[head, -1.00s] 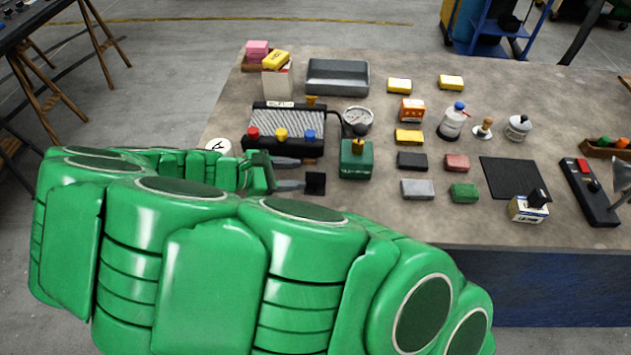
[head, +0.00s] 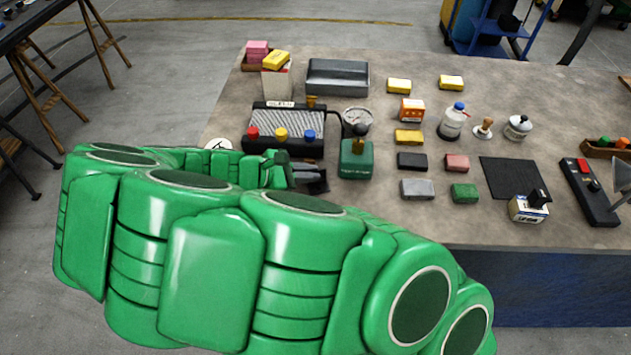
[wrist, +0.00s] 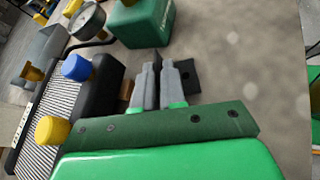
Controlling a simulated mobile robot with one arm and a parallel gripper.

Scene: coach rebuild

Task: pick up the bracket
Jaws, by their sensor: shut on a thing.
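The bracket (wrist: 189,76) is a small black angled piece, partly hidden by my fingers in the wrist view. One flat part of it shows just to the right of the fingers. My gripper (wrist: 161,70) has its two grey fingers close together, shut on the bracket's upright part. In the head view my gripper (head: 314,176) is at the bracket, in front of the black unit with coloured knobs. The bracket is mostly hidden there by the fingers. I cannot tell whether it touches the bench.
The knobbed unit (head: 283,144) stands close behind my gripper. A round gauge (head: 357,117) is behind. Several small blocks, a bottle (head: 453,122) and a black mat (head: 514,178) lie farther right on the bench (head: 400,225).

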